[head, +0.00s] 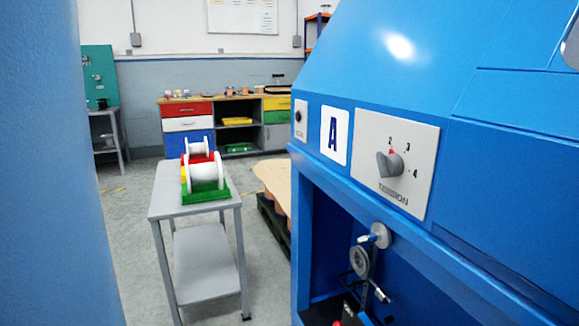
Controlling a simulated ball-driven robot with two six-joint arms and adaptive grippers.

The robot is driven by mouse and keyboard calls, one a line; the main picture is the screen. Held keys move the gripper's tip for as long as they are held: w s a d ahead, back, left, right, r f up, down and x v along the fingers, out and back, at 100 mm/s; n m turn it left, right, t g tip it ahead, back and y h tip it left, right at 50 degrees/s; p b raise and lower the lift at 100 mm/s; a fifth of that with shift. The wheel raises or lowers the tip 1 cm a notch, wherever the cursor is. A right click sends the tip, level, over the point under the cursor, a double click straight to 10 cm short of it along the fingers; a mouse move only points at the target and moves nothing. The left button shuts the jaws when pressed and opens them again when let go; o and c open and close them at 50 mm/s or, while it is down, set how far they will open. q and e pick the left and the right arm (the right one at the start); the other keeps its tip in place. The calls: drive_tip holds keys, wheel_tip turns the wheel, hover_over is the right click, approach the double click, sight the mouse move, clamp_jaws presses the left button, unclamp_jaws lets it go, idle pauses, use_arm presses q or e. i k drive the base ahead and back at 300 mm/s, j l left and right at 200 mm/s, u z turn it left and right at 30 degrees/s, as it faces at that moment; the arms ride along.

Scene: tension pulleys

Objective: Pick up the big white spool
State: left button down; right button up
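A big white spool (206,171) lies on its side, its round flanges at left and right, on a coloured rack (208,193) with green, red and yellow parts. A second, smaller-looking white spool (197,147) sits just behind it on the same rack. The rack stands on the top of a grey two-shelf cart (165,207), left of the picture's middle. Neither of my grippers is in view, and nothing is seen touching the spools.
A large blue machine (420,60) with an "A" label and tension dial (395,164) fills the right side; pulleys (360,262) sit in its recess. A blue surface (45,170) blocks the left edge. Grey floor (130,225) shows around the cart. A drawer workbench (187,109) stands behind.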

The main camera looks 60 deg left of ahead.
sight(197, 174)
drive_tip(key=u, duration=2.5)
